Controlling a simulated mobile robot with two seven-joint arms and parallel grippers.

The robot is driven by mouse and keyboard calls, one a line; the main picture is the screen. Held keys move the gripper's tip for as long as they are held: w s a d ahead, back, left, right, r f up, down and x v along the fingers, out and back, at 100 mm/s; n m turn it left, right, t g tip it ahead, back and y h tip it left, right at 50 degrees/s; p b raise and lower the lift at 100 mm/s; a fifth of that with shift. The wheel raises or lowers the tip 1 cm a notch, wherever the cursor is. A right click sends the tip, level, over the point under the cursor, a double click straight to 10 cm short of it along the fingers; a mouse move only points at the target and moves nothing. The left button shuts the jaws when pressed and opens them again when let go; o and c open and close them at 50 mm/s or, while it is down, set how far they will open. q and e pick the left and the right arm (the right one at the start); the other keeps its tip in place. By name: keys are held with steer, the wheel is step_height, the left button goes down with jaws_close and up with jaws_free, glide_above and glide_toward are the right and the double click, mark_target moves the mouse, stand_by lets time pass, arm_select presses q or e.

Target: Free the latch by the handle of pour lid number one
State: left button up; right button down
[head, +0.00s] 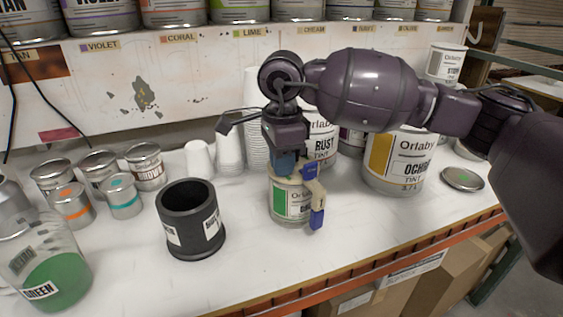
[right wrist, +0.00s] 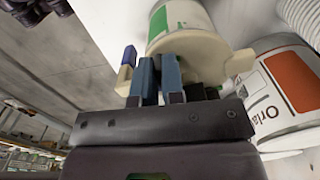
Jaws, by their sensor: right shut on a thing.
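The pour lid (head: 294,181) is beige and sits on a can with a green label (head: 291,202), near the table's front middle. A beige lever with a blue end (head: 317,218) hangs at the lid's front right side; it also shows in the right wrist view (right wrist: 127,68). My right gripper (head: 285,166) reaches down from above onto the lid. In the right wrist view its blue fingers (right wrist: 160,76) are close together against the lid's beige part (right wrist: 200,55). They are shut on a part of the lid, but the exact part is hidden. My left gripper is not in view.
A black cup (head: 190,218) stands left of the can. A glass jar with green liquid (head: 48,262) and several small tins are farther left. An ochre tint can (head: 400,158) and a rust can (head: 322,137) stand behind and right. The front right table is clear.

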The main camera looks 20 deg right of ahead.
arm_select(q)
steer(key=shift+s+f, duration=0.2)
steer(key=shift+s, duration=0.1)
arm_select(e)
steer(key=shift+n, duration=0.3)
steer(key=c, duration=1.5)
jaws_free()
steer(key=shift+r, duration=0.1)
arm_select(q)
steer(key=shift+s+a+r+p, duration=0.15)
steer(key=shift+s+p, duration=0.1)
steer(key=shift+p, duration=0.15)
arm_select(e)
step_height(320, 180, up, 11)
steer(key=shift+f, duration=0.2)
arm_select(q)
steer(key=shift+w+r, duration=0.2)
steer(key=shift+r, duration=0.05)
arm_select(e)
steer(key=shift+s, duration=0.15)
